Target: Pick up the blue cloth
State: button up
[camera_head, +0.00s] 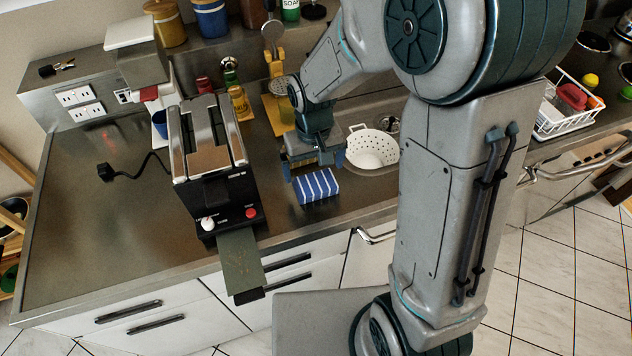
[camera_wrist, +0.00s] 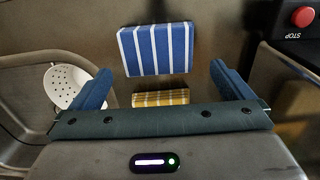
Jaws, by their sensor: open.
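The blue cloth (camera_head: 316,186) with white stripes lies folded on the metal counter, between the toaster and the sink. In the wrist view the blue cloth (camera_wrist: 156,50) lies ahead of my fingers, near the middle of the picture. My gripper (camera_head: 314,168) is open and empty, above the counter just behind the cloth in the head view. In the wrist view my gripper (camera_wrist: 162,88) shows its two blue fingers wide apart. A yellow checked cloth (camera_wrist: 160,98) shows between the fingers, partly hidden by the gripper body.
A black and chrome toaster (camera_head: 210,150) with a crumb tray (camera_head: 238,262) sticking out stands left of the cloth. A white colander (camera_head: 371,148) sits in the sink on the right. Bottles and canisters stand behind. The counter's left part is clear except for the toaster's cord.

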aim_at(316, 183)
jog(key=f, duration=0.2)
jog(key=s+f+p, duration=0.1)
jog(key=f, duration=0.1)
jog(key=shift+d, duration=0.3)
jog(key=shift+f, duration=0.6)
jog(key=shift+c, duration=0.3)
jog(key=c, duration=0.6)
